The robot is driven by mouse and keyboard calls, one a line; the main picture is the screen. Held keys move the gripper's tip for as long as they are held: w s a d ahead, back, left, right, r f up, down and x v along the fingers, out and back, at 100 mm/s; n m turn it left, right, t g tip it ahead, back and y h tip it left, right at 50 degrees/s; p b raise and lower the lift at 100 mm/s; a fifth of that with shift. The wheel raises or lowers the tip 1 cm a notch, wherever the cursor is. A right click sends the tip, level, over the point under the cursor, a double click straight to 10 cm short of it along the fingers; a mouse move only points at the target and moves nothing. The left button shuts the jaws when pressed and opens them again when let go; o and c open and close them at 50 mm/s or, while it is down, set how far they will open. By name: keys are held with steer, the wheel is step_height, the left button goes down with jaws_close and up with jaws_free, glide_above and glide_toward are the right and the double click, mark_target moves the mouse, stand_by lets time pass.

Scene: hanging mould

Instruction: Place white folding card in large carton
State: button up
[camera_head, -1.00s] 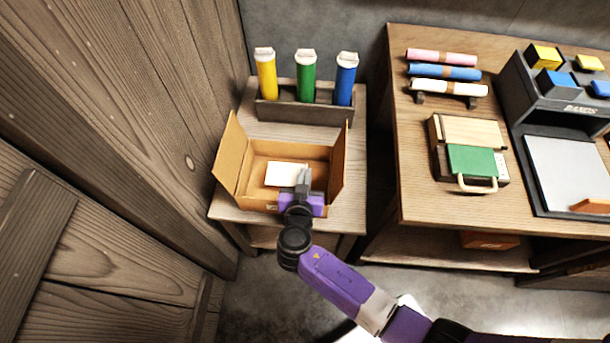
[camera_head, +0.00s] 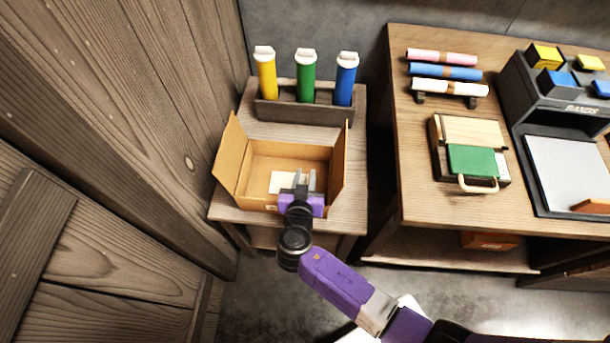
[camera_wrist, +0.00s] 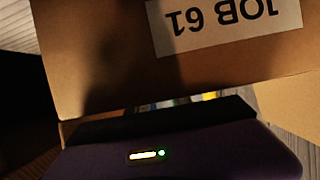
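The large carton (camera_head: 228,165) is an open brown box on the small wooden table, with flaps spread out at the left and right. The white folding card (camera_head: 281,182) lies inside the carton, toward its front; its right part is hidden behind my gripper. My gripper (camera_head: 304,181) is over the carton's front edge, with its two fingers apart and no card visible between them. In the wrist view, the carton's wall (camera_wrist: 110,60) fills most of the picture, with an upside-down "JOB 61" label; the fingers and card cannot be made out there.
A wooden rack (camera_head: 290,108) with yellow, green and blue tubes stands behind the carton. A wooden wall (camera_head: 120,110) rises close at the left. A larger workbench (camera_head: 425,205) with rolls, a green-topped box and a dark organiser stands at the right, across a gap.

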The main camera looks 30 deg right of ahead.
steer(key=shift+r+p, duration=0.45)
steer(key=shift+r, duration=0.15)
steer(key=b+v, duration=0.1)
steer(key=v, duration=1.1)
steer(key=shift+b, duration=0.3)
steer(key=shift+f, duration=0.1)
steer(key=s+d+f+n+g+y, duration=0.1)
steer(key=s+f+n+y, duration=0.15)
steer(key=s, duration=0.55)
steer(key=s+d+f+n+y, duration=0.1)
steer(key=s+f+n+y, duration=0.2)
steer(key=s, duration=0.4)
steer(key=s+d+r+t, duration=0.1)
steer(key=s+r, duration=0.2)
steer(key=r, duration=0.5)
steer(key=s+r+n+t+y, duration=0.1)
steer(key=s+r+t, duration=0.1)
steer(key=r, duration=0.5)
steer(key=s+d+r+t+y, duration=0.1)
steer(key=s+r, duration=0.3)
steer(key=r, duration=0.4)
steer(key=shift+s+d+r+n+t, duration=0.35)
steer(key=shift+t, duration=0.15)
steer(key=shift+y, duration=0.25)
